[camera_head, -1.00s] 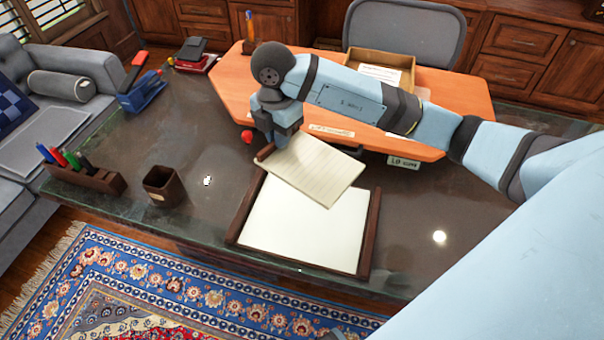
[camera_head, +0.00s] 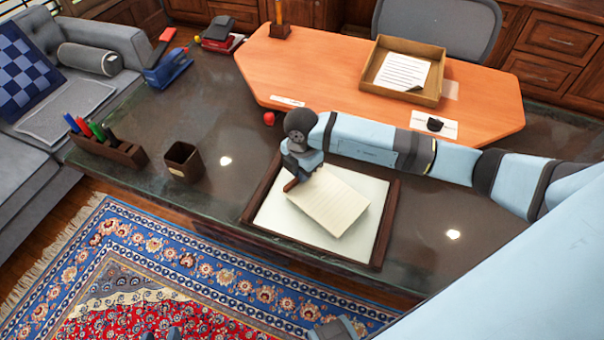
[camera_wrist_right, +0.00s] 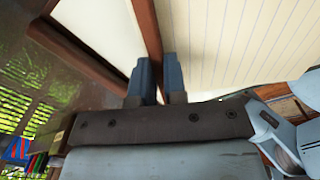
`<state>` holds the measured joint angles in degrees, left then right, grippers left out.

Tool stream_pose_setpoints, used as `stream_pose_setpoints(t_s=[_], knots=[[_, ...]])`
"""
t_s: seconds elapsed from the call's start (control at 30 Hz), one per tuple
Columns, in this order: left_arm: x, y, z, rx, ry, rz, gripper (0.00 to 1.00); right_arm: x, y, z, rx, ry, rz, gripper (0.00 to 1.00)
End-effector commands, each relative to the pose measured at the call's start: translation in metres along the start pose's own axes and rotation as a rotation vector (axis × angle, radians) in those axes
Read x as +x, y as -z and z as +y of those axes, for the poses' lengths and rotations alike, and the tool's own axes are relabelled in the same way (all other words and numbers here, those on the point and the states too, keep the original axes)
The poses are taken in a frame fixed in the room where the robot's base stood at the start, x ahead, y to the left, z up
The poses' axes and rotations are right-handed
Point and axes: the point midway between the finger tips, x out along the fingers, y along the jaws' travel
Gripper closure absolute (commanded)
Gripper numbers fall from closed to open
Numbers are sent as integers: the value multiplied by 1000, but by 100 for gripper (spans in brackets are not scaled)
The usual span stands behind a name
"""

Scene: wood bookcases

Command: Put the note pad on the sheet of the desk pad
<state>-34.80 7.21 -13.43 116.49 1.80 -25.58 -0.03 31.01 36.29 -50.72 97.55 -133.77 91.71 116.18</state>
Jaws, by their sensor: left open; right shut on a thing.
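The note pad (camera_head: 335,205), cream and lined with a brown binding edge, is over the white sheet (camera_head: 370,187) of the dark-framed desk pad (camera_head: 385,232). It lies at an angle; I cannot tell whether it touches the sheet. My right gripper (camera_head: 292,180) is shut on its binding edge at the upper left. In the right wrist view, the fingers (camera_wrist_right: 158,82) hold the brown binding; the note pad (camera_wrist_right: 240,40) is on the right and the desk pad sheet (camera_wrist_right: 100,25) on the left. My left gripper (camera_head: 160,334) barely shows at the bottom edge, open and empty.
A pen holder (camera_head: 110,152) and a dark cup (camera_head: 183,162) stand left on the desk. A blue stapler (camera_head: 168,70) and a red ball (camera_head: 269,118) are farther back. A wooden tray (camera_head: 432,88) with paper sits on the orange desktop (camera_head: 330,70). The desk right of the desk pad is clear.

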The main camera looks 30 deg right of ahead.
Motion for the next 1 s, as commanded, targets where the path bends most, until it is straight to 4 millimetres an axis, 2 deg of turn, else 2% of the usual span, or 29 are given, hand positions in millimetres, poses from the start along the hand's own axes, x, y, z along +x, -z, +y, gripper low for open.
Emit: stream_pose_setpoints(t_s=[0.1,0.47,0.5,0.6,0.87,1.0], knots=[[1,-2,0,-1,0,-3,51,14,0,0,1,1,0,100],[2,-4,0,-2,0,-5,51,18,0,0,0,0,0,100],[2,-4,0,-2,0,-5,51,18,0,0,0,0,0,83],[2,-3,0,-2,0,-5,51,18,0,0,0,0,0,62],[1,-1,0,-2,0,-2,51,17,0,0,0,0,0,62],[0,0,0,-1,1,-1,51,6,0,0,-1,-2,0,62]])
